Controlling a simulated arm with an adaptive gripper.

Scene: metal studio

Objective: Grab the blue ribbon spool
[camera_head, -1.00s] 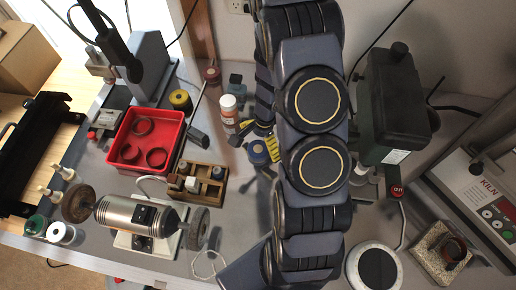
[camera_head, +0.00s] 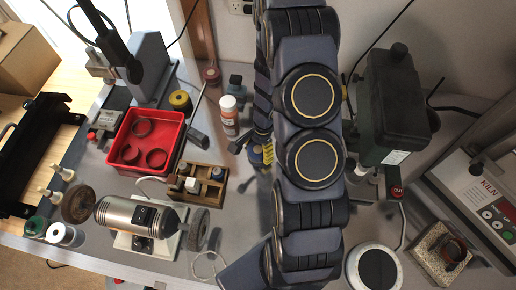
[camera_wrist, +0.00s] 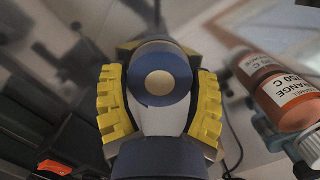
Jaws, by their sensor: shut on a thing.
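The blue ribbon spool (camera_wrist: 160,68) has a tan round centre and sits between the yellow pads of my gripper (camera_wrist: 160,108) in the wrist view. The pads press on it from both sides, so my gripper is shut on it. In the head view the blue spool (camera_head: 256,158) shows only in part beside my arm, with a yellow pad of my gripper (camera_head: 267,152) next to it. My arm hides the rest. I cannot tell whether the spool touches the bench.
A wooden block rack (camera_head: 203,190), a red tray (camera_head: 128,160) and a yellow spool (camera_head: 181,100) lie further left. A green machine (camera_head: 395,110) stands right of my arm.

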